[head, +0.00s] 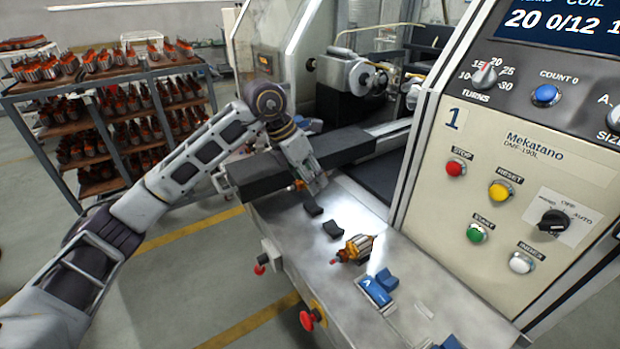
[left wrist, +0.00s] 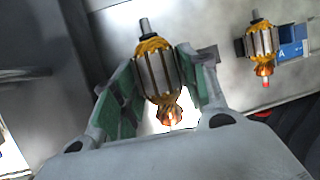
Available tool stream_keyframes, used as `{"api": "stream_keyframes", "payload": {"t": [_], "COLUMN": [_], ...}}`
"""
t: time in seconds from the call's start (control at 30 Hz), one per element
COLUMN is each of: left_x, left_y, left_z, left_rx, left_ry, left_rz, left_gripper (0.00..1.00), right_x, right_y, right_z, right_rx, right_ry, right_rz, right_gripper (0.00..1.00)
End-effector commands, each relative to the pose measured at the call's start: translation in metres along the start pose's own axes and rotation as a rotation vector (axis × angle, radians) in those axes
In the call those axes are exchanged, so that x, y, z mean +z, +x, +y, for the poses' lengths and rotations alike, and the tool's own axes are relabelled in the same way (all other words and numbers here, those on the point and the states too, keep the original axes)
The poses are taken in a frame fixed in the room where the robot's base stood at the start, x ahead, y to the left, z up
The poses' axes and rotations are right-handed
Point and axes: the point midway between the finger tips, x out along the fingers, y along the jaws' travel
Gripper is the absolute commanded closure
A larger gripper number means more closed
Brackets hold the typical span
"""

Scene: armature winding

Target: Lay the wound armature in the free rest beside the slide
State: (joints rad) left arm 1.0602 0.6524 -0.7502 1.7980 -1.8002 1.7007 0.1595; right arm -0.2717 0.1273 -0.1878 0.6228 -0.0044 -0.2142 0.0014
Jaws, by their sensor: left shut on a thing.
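In the head view only a little orange of this armature (head: 299,184) shows beside the fingers. Two small black rest blocks (head: 313,209) (head: 333,229) stand on the bench just below the gripper; no armature lies on them. A second armature (head: 355,248) lies farther along, and it also shows in the left wrist view (left wrist: 262,45). My right gripper is out of view.
Blue blocks (head: 377,290), one marked A, stand beside the second armature. A dark slide-like bar (head: 340,147) runs behind the gripper. The machine's control panel (head: 535,180) rises at right. A rack of armatures (head: 110,85) stands at left. Red knobs (head: 307,320) project from the bench front.

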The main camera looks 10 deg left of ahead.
Motion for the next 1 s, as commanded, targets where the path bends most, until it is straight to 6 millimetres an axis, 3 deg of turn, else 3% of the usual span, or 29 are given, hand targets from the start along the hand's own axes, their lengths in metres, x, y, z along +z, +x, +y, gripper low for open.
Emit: {"api": "stream_keyframes", "payload": {"t": [0.53, 1.0], "left_x": [0.000, -0.007], "left_y": [0.000, 0.018], "left_z": [0.000, 0.003], "left_rx": [0.003, 0.003], "left_ry": [-0.006, -0.005], "left_rz": [-0.003, -0.003], "left_gripper": [0.92, 0.92], "right_x": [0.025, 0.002], "right_y": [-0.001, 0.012], "right_z": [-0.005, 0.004], "right_rx": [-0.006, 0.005], "right_ry": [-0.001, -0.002], "right_rz": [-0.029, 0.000], "right_gripper": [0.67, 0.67]}}
